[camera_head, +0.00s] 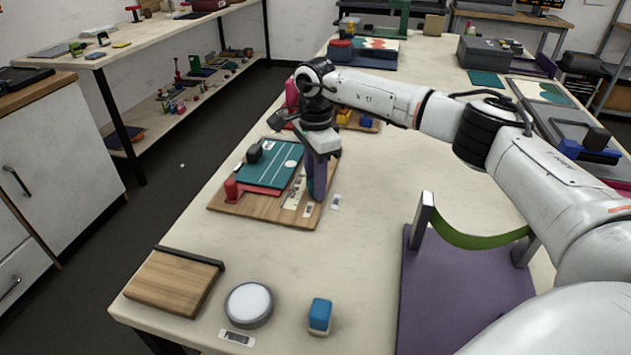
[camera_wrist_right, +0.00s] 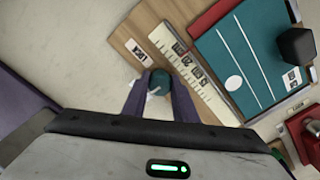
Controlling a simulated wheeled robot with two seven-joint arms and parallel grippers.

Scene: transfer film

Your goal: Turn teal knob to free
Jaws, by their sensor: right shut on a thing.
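The strip lies on a wooden board (camera_head: 238,212), beside a teal plate (camera_head: 277,173) with white lines. My right gripper (camera_head: 316,196) points down at the board's right side. Its two purple fingers (camera_wrist_right: 160,98) are on either side of the knob, shut on it. In the head view the fingers hide the knob. My left gripper is not in view.
A black block (camera_head: 254,153) and a red knob-like piece (camera_head: 232,189) stand on the board. In front are a wooden block (camera_head: 172,284), a round white-topped disc (camera_head: 248,304) and a blue block (camera_head: 320,315). A purple base with a green band (camera_head: 470,238) stands right.

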